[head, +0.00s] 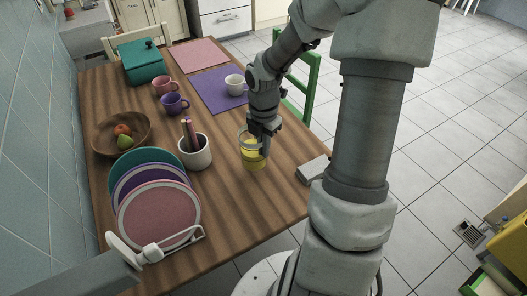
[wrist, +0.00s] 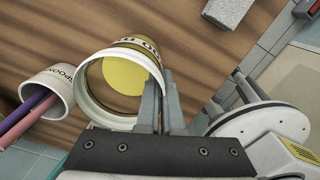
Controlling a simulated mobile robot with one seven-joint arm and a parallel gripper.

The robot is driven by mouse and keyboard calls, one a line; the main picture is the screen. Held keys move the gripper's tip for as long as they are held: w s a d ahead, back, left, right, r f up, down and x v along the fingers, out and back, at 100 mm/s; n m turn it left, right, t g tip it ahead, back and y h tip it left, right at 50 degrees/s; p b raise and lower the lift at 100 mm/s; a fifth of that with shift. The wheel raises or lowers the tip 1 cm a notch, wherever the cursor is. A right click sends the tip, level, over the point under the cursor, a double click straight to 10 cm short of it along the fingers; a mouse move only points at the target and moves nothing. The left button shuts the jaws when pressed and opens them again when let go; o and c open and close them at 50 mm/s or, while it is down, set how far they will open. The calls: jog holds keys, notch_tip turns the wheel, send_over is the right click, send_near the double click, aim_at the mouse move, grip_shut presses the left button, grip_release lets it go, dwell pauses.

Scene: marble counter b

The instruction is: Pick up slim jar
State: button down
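The slim jar (head: 250,155) is a yellow and clear-looking round jar near the right side of the wooden table, under my gripper (head: 263,140). In the wrist view the slim jar (wrist: 126,48) shows a pale rim, dark lettering and a yellow inside, with its open mouth facing the camera. My gripper (wrist: 160,100) has its two fingers close together at the jar's right wall, one inside the rim and one outside. They look shut on that wall. I cannot tell whether the jar's base touches the table.
A white pot (head: 195,153) with pink and purple utensils stands left of the jar. A plate rack (head: 190,238), a wooden fruit bowl (head: 105,146), a purple mug (head: 173,104) and a teal box (head: 143,68) stand farther left. A grey block (head: 312,170) lies to the right. Bare table lies in front.

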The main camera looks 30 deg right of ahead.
jog(key=w+d+r+p, duration=0.2)
jog(key=w+d+r, duration=0.4)
jog(key=w+d, duration=0.15)
jog(key=s+a+r+m+p, duration=0.1)
jog(key=s+a+m+p, duration=0.1)
jog(key=a+m, duration=0.8)
jog(key=s+a+r+m+p, duration=0.1)
jog(key=a+r+m+p, duration=0.1)
jog(key=a+m, duration=0.7)
jog(key=m, duration=0.3)
jog(key=shift+s+a, duration=0.35)
jog(key=shift+s, duration=0.05)
jog(key=shift+s, duration=0.25)
